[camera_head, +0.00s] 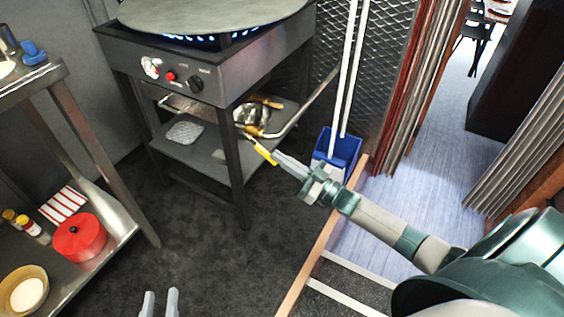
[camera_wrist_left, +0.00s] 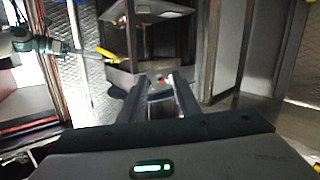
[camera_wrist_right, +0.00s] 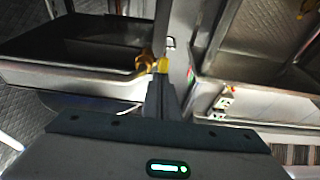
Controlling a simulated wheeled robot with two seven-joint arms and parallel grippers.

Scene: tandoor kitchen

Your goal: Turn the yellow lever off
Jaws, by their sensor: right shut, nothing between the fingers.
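The yellow lever (camera_head: 265,152) sits on a brass valve (camera_head: 253,131) at the end of a metal gas pipe, beside the stove's lower shelf. It points down and to the right in the head view. My right gripper (camera_head: 277,159) is shut and empty, its tips right at the lever's lower end; whether they touch I cannot tell. In the right wrist view the lever (camera_wrist_right: 163,65) shows just beyond the shut fingertips (camera_wrist_right: 162,78), which hide part of it. My left gripper (camera_head: 161,298) is open and empty, low over the floor; its spread fingers show in the left wrist view (camera_wrist_left: 160,84).
The stove (camera_head: 215,75) has blue flames under a large round griddle (camera_head: 210,12). Its legs and lower shelf (camera_head: 205,155) stand close to the lever. A blue bucket (camera_head: 338,150) is behind my right gripper. A side table with a red pot (camera_head: 80,238) is at left.

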